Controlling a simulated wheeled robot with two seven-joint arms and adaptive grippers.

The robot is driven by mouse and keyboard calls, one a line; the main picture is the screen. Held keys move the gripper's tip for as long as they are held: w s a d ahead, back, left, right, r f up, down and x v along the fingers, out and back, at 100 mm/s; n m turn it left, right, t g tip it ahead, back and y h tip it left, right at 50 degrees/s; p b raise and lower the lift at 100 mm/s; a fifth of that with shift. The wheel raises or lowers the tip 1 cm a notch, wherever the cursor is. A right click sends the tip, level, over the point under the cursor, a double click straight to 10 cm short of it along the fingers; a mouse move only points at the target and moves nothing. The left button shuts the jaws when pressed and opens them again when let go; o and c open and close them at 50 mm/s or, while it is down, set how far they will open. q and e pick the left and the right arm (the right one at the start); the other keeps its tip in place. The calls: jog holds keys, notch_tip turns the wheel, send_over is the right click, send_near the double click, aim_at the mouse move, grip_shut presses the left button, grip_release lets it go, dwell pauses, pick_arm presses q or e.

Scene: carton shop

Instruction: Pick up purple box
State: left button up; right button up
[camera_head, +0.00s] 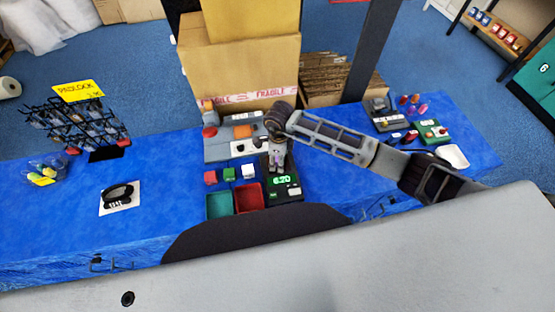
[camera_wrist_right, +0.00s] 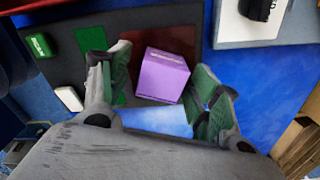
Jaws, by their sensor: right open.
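In the right wrist view the purple box (camera_wrist_right: 163,75) stands between the two spread fingers of my right gripper (camera_wrist_right: 158,82). Gaps show on both sides, so the fingers look apart from it. The box is on or over a dark surface with a dark red patch and green patches. In the head view my right gripper (camera_head: 277,150) points down over the black device with a green readout (camera_head: 286,190). There the purple box is mostly hidden by the gripper. My left gripper is not in view.
Red (camera_head: 210,177), green (camera_head: 229,174) and white (camera_head: 248,171) blocks stand left of the gripper, behind a green tray (camera_head: 219,206) and a red tray (camera_head: 248,200). A large carton (camera_head: 235,70) stands behind.

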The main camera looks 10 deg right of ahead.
jog(key=c, duration=1.1)
jog(key=shift+r, duration=0.1)
jog(key=shift+r+b, duration=0.45)
jog(key=shift+r, duration=4.45)
